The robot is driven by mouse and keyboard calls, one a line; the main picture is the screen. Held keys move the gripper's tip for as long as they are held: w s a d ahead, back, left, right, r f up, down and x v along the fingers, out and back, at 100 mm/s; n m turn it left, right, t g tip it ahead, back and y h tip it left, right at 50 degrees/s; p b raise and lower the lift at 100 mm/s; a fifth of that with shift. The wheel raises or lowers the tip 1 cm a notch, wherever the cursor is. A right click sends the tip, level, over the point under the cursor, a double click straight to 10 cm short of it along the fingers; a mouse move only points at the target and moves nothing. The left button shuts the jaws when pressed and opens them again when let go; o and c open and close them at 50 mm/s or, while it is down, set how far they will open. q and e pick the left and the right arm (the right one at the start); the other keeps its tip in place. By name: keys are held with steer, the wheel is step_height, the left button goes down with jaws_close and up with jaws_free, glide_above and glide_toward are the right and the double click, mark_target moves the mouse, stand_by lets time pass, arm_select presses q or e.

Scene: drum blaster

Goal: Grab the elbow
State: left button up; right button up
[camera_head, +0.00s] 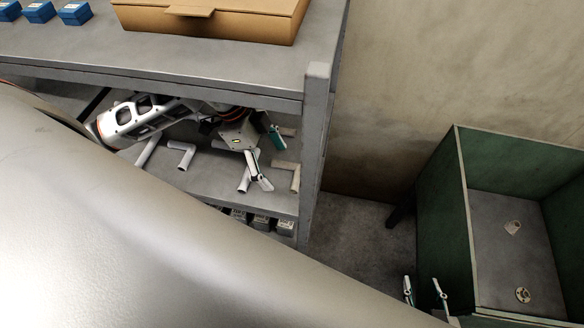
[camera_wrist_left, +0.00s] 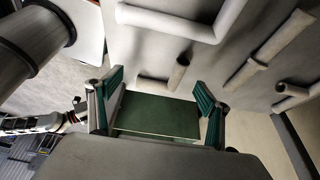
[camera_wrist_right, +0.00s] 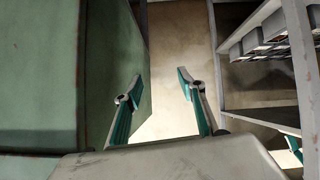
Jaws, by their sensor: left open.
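Several pale bent pipe elbows lie on the middle shelf in the head view. A beige elbow (camera_head: 293,172) lies just right of my left gripper (camera_head: 268,160), and a white one (camera_head: 182,156) lies to its left. My left gripper is inside the shelf, open and empty. In the left wrist view an elbow (camera_wrist_left: 177,76) lies ahead, between the directions of the open fingers (camera_wrist_left: 158,95), apart from them. A larger white elbow (camera_wrist_left: 180,22) is at the top. My right gripper (camera_head: 424,291) is open and empty beside the green bin; its fingers show in the right wrist view (camera_wrist_right: 158,90).
The shelf's grey post (camera_head: 315,130) and top board (camera_head: 200,75) bound my left arm. A cardboard box (camera_head: 215,25) and blue boxes (camera_head: 75,13) stand on top. Small boxes (camera_head: 262,222) sit below. The green bin (camera_head: 440,215) holds two small parts at right.

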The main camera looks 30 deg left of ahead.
mark_target(297, 175)
arm_select(q)
steer(key=shift+w+d, duration=0.15)
steer(key=shift+d, duration=0.35)
steer(key=d, duration=0.2)
steer(key=w+d+p, duration=0.1)
steer(key=shift+d+r, duration=0.1)
steer(key=shift+d, duration=0.25)
steer(key=shift+x, duration=1.2)
steer(key=shift+d+f, duration=0.1)
steer(key=shift+f, duration=0.3)
arm_select(e)
steer(key=shift+s+d+f, duration=0.1)
steer(key=shift+s+d, duration=0.05)
steer(key=shift+d, duration=0.25)
steer(key=shift+s+d+f, duration=0.1)
steer(key=shift+s+d, duration=0.05)
steer(key=shift+d, duration=0.25)
arm_select(q)
steer(key=c, duration=1.2)
arm_select(e)
steer(key=shift+a, duration=0.1)
